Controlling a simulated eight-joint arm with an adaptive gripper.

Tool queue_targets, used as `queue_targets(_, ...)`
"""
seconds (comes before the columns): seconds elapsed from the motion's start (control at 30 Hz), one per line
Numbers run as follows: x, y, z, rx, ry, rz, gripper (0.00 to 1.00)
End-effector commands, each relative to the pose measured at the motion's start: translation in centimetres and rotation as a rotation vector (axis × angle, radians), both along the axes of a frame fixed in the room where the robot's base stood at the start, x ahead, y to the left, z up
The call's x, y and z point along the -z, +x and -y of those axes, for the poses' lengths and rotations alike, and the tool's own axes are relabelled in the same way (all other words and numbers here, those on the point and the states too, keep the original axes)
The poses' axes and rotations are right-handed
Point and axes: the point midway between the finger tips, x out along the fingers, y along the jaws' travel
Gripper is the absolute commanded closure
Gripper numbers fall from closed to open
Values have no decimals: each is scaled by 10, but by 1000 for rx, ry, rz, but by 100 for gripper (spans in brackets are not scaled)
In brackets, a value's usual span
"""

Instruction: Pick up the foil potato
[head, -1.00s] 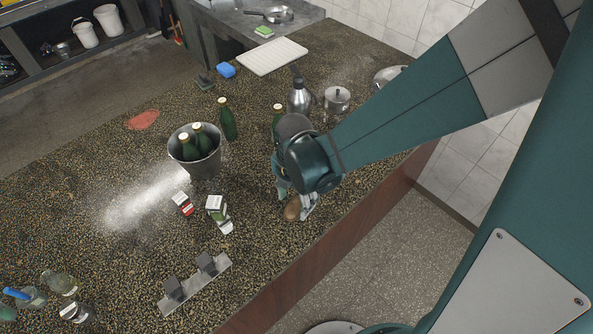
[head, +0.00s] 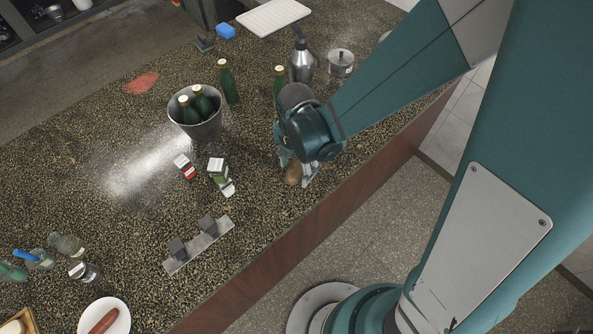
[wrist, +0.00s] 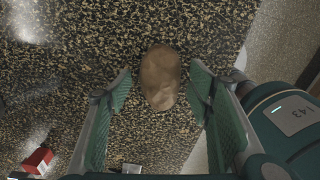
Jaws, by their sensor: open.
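A brown, rounded potato (wrist: 160,77) lies on the speckled counter, with no shiny foil visible on it. In the wrist view it sits between the two green finger pads, with a gap on each side. In the head view the potato (head: 293,175) is partly covered by my gripper (head: 298,168), near the counter's front edge. My gripper is open and points down over it. Whether the fingertips touch the counter cannot be told.
Small red (head: 185,167) and green-white (head: 219,176) boxes stand left of my gripper. A metal bucket of bottles (head: 196,127), a green bottle (head: 228,82) and a steel flask (head: 301,64) are behind. A metal bracket (head: 200,246) lies in front. The counter's wooden edge is close on the right.

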Motion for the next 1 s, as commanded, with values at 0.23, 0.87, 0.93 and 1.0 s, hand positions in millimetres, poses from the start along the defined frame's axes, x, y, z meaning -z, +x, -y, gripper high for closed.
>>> queue_targets(0.23,0,0,0,0,0,0,78)
queue_targets(0.87,-10,0,0,0,0,0,80)
queue_targets(0.93,-14,0,0,0,0,0,80)
queue_targets(1.0,-20,0,0,0,0,0,80)
